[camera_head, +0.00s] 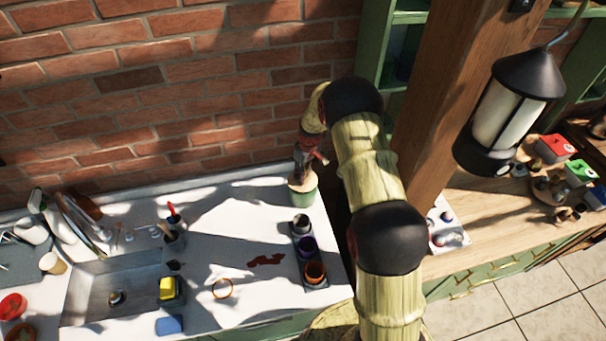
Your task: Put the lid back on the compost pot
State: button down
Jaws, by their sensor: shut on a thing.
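The compost pot (303,198) is green and stands at the back right of the white counter, near the brick wall. A light wooden lid (301,184) shows at the top of the pot. My gripper (303,174) points down over the pot and is shut on the lid. From this view I cannot tell whether the lid rests on the rim or is just above it. The fingertips are small and partly in shadow.
A tray of small pots (315,273) stands in front of the compost pot. A wooden post (450,130) and hanging lantern (505,115) stand right of my arm. The counter's middle is mostly clear.

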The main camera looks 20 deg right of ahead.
aim_at(306, 180)
jog(key=shift+f+b, duration=0.65)
jog(key=shift+f, duration=0.15)
jog(key=c, duration=1.6)
grip_release()
jog(key=shift+c, duration=0.2)
notch_tip(306, 180, up, 12)
jog(key=s, duration=0.1)
jog(key=shift+s+d, duration=0.15)
jog(key=shift+d, duration=0.25)
jog(key=shift+f, duration=0.1)
